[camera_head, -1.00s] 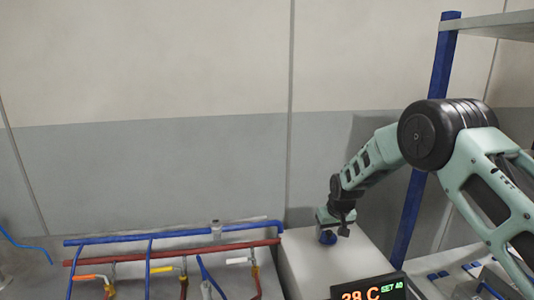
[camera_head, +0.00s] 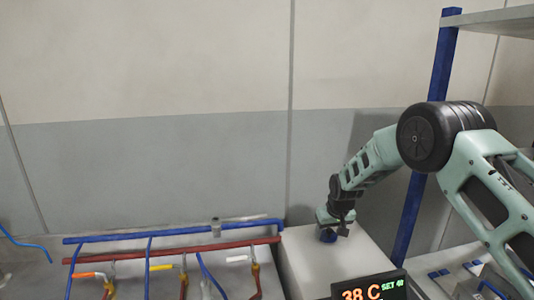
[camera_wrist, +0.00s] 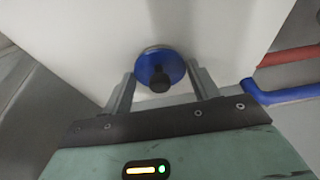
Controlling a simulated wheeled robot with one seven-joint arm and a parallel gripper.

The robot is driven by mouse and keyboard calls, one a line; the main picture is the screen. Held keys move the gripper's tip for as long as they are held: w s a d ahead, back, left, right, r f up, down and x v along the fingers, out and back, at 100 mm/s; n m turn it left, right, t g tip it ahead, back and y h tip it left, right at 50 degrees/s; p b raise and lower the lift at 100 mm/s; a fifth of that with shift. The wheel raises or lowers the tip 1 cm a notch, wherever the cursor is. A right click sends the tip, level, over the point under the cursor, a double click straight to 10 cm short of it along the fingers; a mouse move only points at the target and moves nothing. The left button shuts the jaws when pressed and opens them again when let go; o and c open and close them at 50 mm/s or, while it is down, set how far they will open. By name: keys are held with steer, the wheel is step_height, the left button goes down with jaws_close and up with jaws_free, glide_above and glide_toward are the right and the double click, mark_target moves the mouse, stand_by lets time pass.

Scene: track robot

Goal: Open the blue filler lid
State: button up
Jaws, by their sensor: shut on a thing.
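The blue filler lid (camera_wrist: 175,66) is a round blue disc with a black knob at its middle. It sits on top of a white box-shaped tank (camera_wrist: 235,30). My gripper (camera_wrist: 161,72) has one finger on each side of the lid and is shut on it. In the head view my gripper (camera_head: 333,228) points down at the tank top, and the blue lid (camera_head: 327,237) shows just under it. The lid looks seated on the tank; I cannot tell whether it has turned. The finger contact is partly hidden in the head view.
A rack of blue pipes (camera_head: 170,232) and red pipes (camera_head: 190,246) with coloured valve handles lies left of the tank. A display (camera_head: 368,288) reading about 38 C, set 40, stands in front. A shelf with a blue post (camera_head: 428,130) rises at the right.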

mark_target(324, 230)
steer(key=shift+w+r, duration=0.1)
steer(key=shift+w+a+r, duration=0.1)
steer(key=shift+w+r, duration=0.35)
steer(key=shift+r, duration=0.1)
steer(key=shift+w+r, duration=0.1)
stand_by(0.3)
steer(key=shift+w+a+r, duration=0.1)
steer(key=shift+w+r, duration=0.15)
steer(key=shift+w, duration=0.1)
steer(key=shift+c, duration=0.2)
jaws_close()
steer(key=shift+w+r, duration=0.15)
steer(key=shift+w+a+r, duration=0.1)
steer(key=shift+w+r, duration=0.2)
steer(key=shift+r, duration=0.05)
steer(key=shift+w+r, duration=0.1)
